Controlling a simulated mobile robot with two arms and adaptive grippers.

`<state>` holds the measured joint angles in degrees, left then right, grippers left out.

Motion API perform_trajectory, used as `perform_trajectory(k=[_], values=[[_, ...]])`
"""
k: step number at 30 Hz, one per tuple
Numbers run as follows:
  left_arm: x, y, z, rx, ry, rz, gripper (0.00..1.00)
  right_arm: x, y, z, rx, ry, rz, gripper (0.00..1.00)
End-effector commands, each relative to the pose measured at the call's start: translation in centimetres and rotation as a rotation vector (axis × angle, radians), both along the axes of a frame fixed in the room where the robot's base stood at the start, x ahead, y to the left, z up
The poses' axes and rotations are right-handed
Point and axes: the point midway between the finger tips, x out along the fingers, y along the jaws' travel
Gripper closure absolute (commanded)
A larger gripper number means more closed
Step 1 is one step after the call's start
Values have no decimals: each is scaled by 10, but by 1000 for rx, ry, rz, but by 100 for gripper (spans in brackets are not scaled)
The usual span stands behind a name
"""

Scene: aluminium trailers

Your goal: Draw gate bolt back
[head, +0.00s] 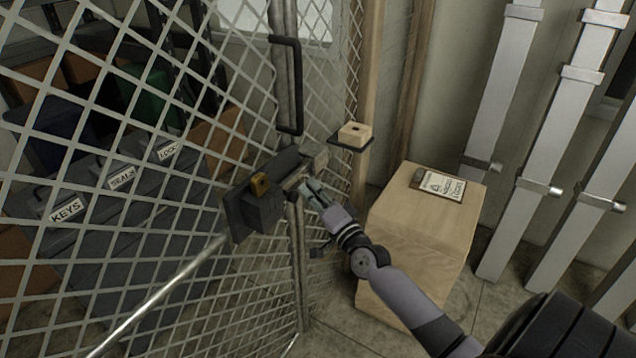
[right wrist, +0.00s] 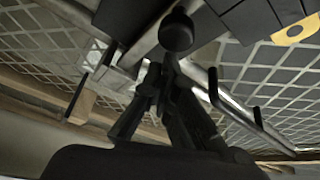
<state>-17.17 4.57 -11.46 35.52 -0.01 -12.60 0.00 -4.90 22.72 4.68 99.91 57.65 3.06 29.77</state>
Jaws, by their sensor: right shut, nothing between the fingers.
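A metal bar (head: 292,181) shows at the housing's right end, toward the gate post. My right gripper (head: 308,190) is beside this end, shut and empty. In the right wrist view, my right gripper (right wrist: 163,78) has its fingers together, just short of a dark round knob (right wrist: 177,32). I cannot tell whether they touch it. The yellow piece also shows there (right wrist: 295,32). My left gripper is out of view.
A black pull handle (head: 297,85) is above the housing. A small wooden block (head: 355,133) sits on a dark ledge. A wooden crate (head: 400,270) with a printed card (head: 440,184) stands right of my forearm. Labelled bins (head: 66,212) are behind the mesh.

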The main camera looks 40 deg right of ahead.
Motion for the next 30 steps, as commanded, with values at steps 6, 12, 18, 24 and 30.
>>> perform_trajectory(k=[6,12,18,24,30], values=[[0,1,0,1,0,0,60,0,1,-1,0,0,0,100],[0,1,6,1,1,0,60,-3,8,1,3,1,1,100],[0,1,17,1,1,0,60,-12,28,1,2,1,0,100],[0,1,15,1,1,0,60,-11,27,-1,0,0,0,100],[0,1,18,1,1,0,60,-9,26,3,0,-1,0,100]])
